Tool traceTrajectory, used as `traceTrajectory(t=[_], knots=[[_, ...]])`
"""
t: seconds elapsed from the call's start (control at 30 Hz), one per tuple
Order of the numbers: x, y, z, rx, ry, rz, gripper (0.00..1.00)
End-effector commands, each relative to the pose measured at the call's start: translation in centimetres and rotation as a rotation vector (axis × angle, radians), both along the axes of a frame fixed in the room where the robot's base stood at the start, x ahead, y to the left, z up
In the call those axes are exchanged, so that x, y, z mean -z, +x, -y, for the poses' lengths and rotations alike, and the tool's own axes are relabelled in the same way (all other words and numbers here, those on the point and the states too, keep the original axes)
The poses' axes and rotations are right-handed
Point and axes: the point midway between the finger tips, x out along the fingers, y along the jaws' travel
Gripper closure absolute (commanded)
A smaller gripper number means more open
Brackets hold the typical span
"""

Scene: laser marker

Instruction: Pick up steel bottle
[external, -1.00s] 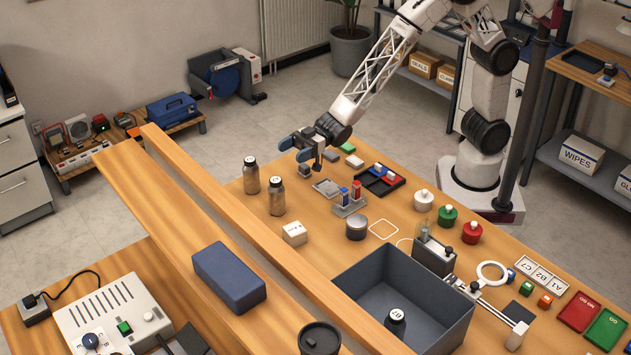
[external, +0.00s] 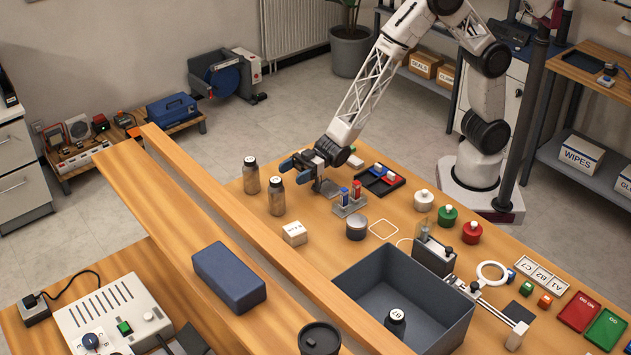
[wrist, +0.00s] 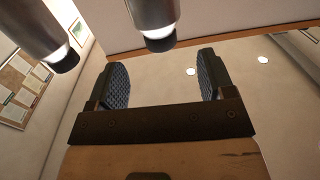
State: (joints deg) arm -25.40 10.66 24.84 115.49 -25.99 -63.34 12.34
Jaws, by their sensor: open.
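Two steel bottles with dark caps and white labelled tops stand upright on the wooden bench: a rear one (external: 252,180) and a front one (external: 276,200). My gripper (external: 294,172) is low over the bench, just right of them, its blue fingers pointing left towards them. It is open and empty, apart from both bottles. In the wrist view, my padded fingers (wrist: 162,78) are spread wide. One bottle (wrist: 150,12) shows upside down beyond the gap between them, and another bottle (wrist: 28,25) shows at the upper left. A third similar labelled cap (external: 396,316) shows inside the grey bin.
The grey bin (external: 440,345) is at the front.

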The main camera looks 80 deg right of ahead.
Motion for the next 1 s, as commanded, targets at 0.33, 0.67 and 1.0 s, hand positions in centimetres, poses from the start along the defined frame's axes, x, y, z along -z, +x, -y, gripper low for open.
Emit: traceTrajectory(t=[0.33,0.67,1.0], knots=[[-0.3,0.9,-1.1,-0.001,0.002,0.003,0.25],[-0.3,1.1,-1.2,-0.001,0.002,0.003,0.25],[-0.3,2.9,-3.2,-0.001,0.002,0.003,0.25]])
